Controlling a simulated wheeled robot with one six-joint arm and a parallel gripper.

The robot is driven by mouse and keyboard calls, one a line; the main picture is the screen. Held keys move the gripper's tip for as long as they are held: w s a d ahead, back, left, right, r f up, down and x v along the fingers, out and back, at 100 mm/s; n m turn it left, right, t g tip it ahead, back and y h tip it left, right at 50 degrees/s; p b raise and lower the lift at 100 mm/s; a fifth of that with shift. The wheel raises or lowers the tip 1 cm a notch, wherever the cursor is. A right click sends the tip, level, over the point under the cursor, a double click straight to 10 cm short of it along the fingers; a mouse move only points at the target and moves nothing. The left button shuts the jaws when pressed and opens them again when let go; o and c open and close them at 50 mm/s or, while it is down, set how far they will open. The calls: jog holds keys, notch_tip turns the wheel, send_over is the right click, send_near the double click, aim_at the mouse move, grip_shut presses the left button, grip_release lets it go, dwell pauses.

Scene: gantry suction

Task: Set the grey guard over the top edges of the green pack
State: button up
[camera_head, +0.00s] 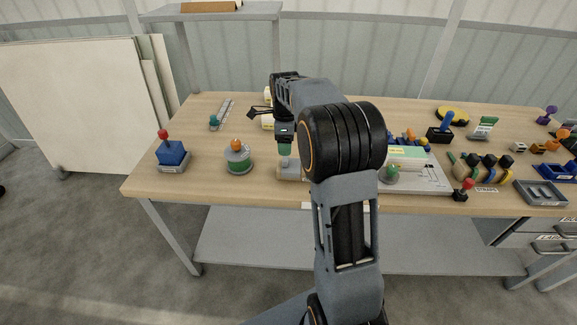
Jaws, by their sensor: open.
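My gripper (257,112) shows as small black fingers pointing left above the back middle of the bench. It is open, and I see nothing between the fingers. A flat pale-green block (408,153), perhaps the green pack, lies on a white board right of my arm. My arm covers part of its left side. I cannot pick out the grey guard with certainty. A low grey piece (290,172) lies partly hidden behind my arm, below a small green part (284,149). My gripper is left of the pale-green block and apart from it.
A blue block with a red knob (172,153) and a green spool with an orange knob (238,160) stand at the left. Several coloured tools and a grey tray (541,193) crowd the right. The front left bench top (205,185) is clear.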

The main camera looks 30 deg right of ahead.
aim_at(286, 158)
jog(key=shift+s+f, duration=0.1)
jog(key=shift+f, duration=3.35)
jog(key=c, duration=1)
jog(key=shift+r, duration=0.1)
